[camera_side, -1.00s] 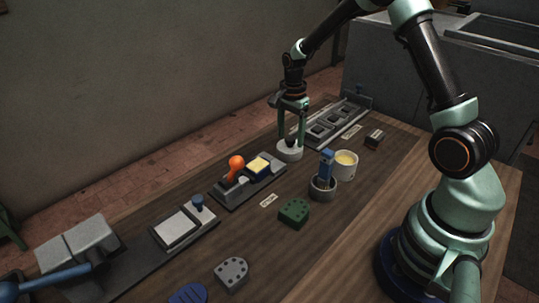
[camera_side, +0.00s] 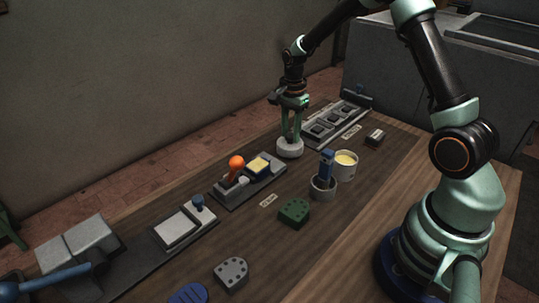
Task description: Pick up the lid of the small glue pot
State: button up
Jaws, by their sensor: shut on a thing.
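The small glue pot (camera_side: 289,152) is a short, pale round pot on the wooden table, near its back edge. My gripper (camera_side: 290,138) points down over the pot, with its green fingers at the pot's top. The fingers are drawn together on the lid's small knob, which they mostly hide. The lid itself is hard to tell from the pot at this size. I see no gap between lid and pot.
An open pot of yellow stuff (camera_side: 346,160) and a grey cup with a blue-handled tool (camera_side: 322,188) stand to the right. A fixture with an orange knob (camera_side: 237,163) is at the left. A slotted grey rack (camera_side: 338,122) lies behind.

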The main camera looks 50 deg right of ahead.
aim_at(290, 135)
notch_tip(290, 135, up, 18)
jog(key=shift+s+d+f, duration=0.55)
jog(key=shift+s+f, duration=1.45)
jog(key=shift+s, duration=0.75)
jog(key=shift+s+d+f, duration=0.5)
jog(key=shift+s+f, duration=1.55)
jog(key=shift+s, duration=0.7)
jog(key=shift+s+d+f, duration=0.55)
jog(key=shift+s+f, duration=1.45)
jog(key=shift+s, duration=0.75)
jog(key=shift+f, duration=0.5)
jog(key=shift+f, duration=0.4)
jog(key=shift+f, duration=0.15)
jog(key=shift+f, duration=0.25)
jog(key=shift+f, duration=0.75)
